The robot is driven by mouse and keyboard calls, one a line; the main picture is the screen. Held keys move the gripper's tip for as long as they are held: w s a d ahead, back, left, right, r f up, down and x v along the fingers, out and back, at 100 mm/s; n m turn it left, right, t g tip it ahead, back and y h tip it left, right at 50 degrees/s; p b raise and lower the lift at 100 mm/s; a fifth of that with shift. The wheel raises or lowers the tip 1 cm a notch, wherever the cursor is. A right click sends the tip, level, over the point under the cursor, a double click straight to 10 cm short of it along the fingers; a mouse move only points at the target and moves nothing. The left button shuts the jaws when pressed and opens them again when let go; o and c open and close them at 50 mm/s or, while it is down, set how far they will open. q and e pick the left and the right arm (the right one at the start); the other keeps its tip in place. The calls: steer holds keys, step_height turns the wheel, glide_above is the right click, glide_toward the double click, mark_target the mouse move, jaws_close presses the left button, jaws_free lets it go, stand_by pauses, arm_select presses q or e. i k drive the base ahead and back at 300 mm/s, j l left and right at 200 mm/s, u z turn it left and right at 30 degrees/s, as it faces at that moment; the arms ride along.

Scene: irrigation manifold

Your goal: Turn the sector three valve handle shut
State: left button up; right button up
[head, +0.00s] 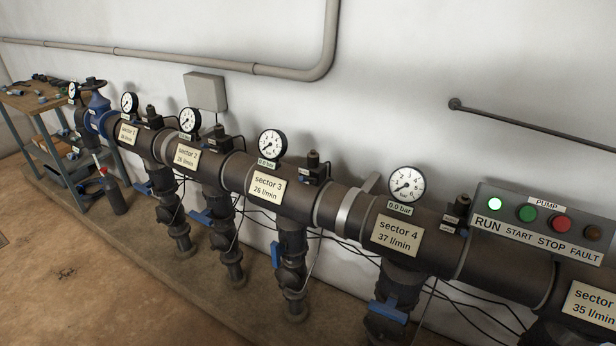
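The sector three valve handle (276,255) is a small blue lever on the vertical drop pipe below the "sector 3" label (266,187). It looks narrow and upright, roughly in line with its pipe (292,272). The label reads 26 l/min, and the gauge (272,144) above it has a 0.0 bar tag. The blue handles of sector two (201,217) and sector four (388,312) look set crosswise to their pipes. Neither of my grippers is in view.
A thick dark manifold pipe (334,203) runs along the white wall. Cables hang behind the drop pipes. A pump panel (545,222) with a lit green RUN lamp is at right. A workbench (38,103) and a dark bottle (113,193) stand at left. The floor in front is mostly clear.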

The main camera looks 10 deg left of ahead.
mark_target(277, 249)
steer(key=i+u, duration=0.25)
steer(key=i+l+u, duration=0.1)
steer(key=i, duration=0.2)
steer(key=i+l+u, duration=0.1)
steer(key=i, duration=0.2)
